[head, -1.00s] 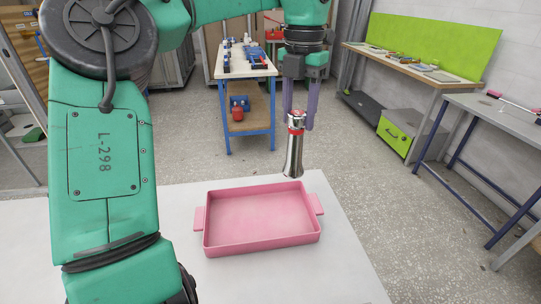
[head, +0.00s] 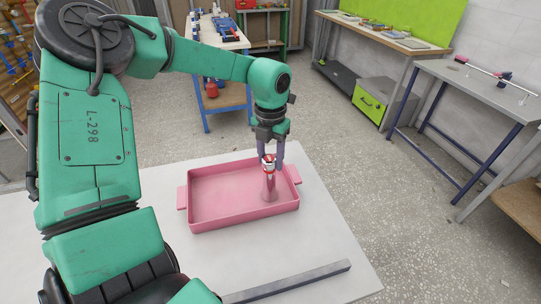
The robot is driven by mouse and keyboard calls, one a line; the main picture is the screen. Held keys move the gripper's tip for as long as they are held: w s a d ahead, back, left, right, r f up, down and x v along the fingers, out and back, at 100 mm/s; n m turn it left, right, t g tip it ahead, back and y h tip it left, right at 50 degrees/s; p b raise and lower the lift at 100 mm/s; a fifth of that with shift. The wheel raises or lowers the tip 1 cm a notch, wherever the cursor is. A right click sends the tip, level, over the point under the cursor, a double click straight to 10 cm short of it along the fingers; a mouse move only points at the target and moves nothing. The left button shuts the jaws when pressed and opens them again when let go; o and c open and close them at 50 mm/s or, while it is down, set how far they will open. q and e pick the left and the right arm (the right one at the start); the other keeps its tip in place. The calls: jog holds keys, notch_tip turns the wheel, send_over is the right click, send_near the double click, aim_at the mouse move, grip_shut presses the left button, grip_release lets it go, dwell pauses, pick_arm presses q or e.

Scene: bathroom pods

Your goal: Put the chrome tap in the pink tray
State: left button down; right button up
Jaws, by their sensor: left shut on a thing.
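The pink tray (head: 205,221) sits on the white table in the middle of the head view, with a handle tab at each end. My left gripper (head: 271,160) points down over the right part of the tray. It is shut on the chrome tap (head: 269,182), which hangs upright between its fingers. The tap has a red band near its top, and its lower body shows pink reflections. Its lower end is inside the tray's outline; I cannot tell whether it touches the floor of the tray. My right gripper is not in view.
A grey bar (head: 290,282) lies on the white table (head: 335,240) in front of the tray. The table is clear to the right of the tray. Workbenches with tools (head: 390,40) stand beyond, across open floor.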

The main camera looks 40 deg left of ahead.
pick_arm(q)
jog(key=shift+c, duration=1.6)
grip_release()
jog(key=shift+s+d, duration=0.1)
jog(key=shift+r, duration=0.1)
jog(key=shift+r, duration=0.2)
notch_tip(320, 180, up, 12)
jog(key=b, duration=0.1)
jog(key=shift+f, duration=0.15)
jog(key=shift+f, duration=0.15)
